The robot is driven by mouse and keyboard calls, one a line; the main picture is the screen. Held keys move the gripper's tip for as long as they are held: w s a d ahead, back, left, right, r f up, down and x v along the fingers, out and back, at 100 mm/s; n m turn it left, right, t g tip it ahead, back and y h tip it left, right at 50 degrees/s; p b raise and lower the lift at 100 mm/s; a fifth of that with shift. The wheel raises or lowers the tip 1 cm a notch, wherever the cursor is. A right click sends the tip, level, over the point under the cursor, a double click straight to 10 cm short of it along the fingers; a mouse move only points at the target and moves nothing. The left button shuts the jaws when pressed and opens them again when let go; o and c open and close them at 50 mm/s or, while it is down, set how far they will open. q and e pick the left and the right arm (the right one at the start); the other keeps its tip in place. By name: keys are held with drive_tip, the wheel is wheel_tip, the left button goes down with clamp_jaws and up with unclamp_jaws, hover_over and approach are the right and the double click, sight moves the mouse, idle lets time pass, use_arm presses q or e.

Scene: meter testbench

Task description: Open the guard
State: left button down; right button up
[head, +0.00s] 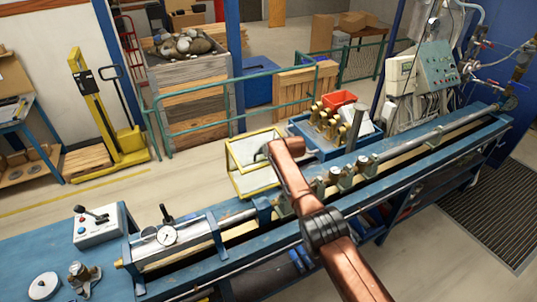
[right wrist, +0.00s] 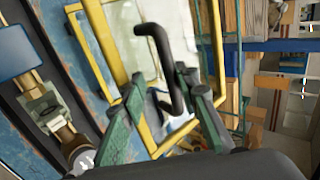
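The guard (head: 240,183) is a yellow frame with clear panels on the blue bench, near the middle of the head view. In the right wrist view, its yellow frame (right wrist: 107,50) fills the upper middle, and a black bent handle (right wrist: 163,50) stands out from it. My right gripper (right wrist: 162,92) has green fingers spread apart, with the handle's lower part between them in the picture; contact cannot be told. In the head view, my copper right arm reaches over the bench and covers part of the guard and most of the gripper. My left gripper is not in view.
A long pipe line with brass fittings (head: 336,176) runs along the bench (head: 420,158). A dial gauge (head: 167,235) and a control box (head: 98,226) are at left. A blue crate of brass parts (head: 312,146) stands behind the bench, right of the guard.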

drive_tip(key=shift+s+a+r, duration=0.25)
drive_tip(key=shift+s+a, duration=0.05)
drive_tip(key=shift+a, duration=0.05)
drive_tip(key=shift+s+r, duration=0.15)
drive_tip(key=d+v, duration=0.1)
drive_tip(key=v, duration=1)
drive_tip(key=shift+c, duration=0.2)
